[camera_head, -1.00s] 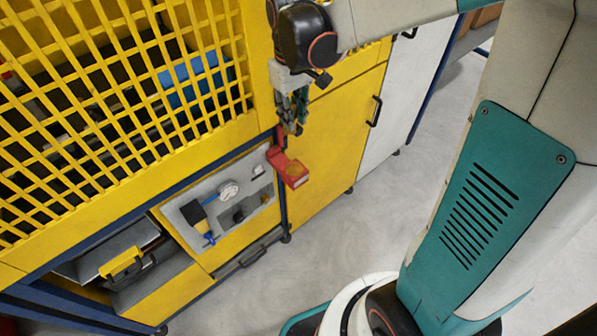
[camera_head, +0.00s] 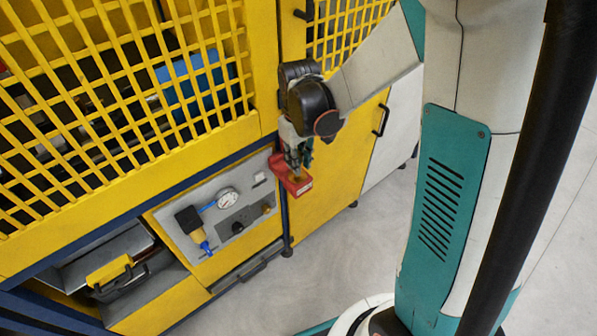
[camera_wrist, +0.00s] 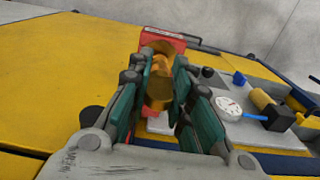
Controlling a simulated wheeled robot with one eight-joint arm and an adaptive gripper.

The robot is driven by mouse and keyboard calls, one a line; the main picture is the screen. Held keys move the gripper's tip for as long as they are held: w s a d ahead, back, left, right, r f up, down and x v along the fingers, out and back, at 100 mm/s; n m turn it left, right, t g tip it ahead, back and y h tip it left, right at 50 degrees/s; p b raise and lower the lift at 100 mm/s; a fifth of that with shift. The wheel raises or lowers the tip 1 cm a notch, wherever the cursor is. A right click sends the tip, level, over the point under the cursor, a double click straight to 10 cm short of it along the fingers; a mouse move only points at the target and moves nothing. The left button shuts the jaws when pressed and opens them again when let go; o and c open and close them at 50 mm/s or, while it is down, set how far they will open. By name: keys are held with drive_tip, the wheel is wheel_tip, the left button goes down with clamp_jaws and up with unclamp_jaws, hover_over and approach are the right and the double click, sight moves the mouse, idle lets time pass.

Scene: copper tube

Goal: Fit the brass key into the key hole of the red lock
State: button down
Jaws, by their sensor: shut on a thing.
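The red lock (camera_head: 301,186) hangs at the edge of the yellow cabinet, beside a dark post. In the wrist view the red lock (camera_wrist: 176,38) is at the top, just beyond my fingertips, with a brass-coloured part in its face. My gripper (camera_head: 298,162) is right above the lock in the head view. In the wrist view my gripper (camera_wrist: 161,78) is shut on the brass key (camera_wrist: 158,92), which points toward the lock. The key's front end overlaps the lock's brass part, so I cannot tell whether it is in the key hole.
Yellow mesh (camera_head: 100,100) stands above. The floor in front is clear.

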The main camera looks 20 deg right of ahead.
drive_tip(key=shift+f+b, duration=0.75)
drive_tip(key=shift+f, duration=1.3)
drive_tip(key=shift+f, duration=0.15)
drive_tip(key=c, duration=1.5)
unclamp_jaws()
drive_tip(key=shift+o, duration=0.2)
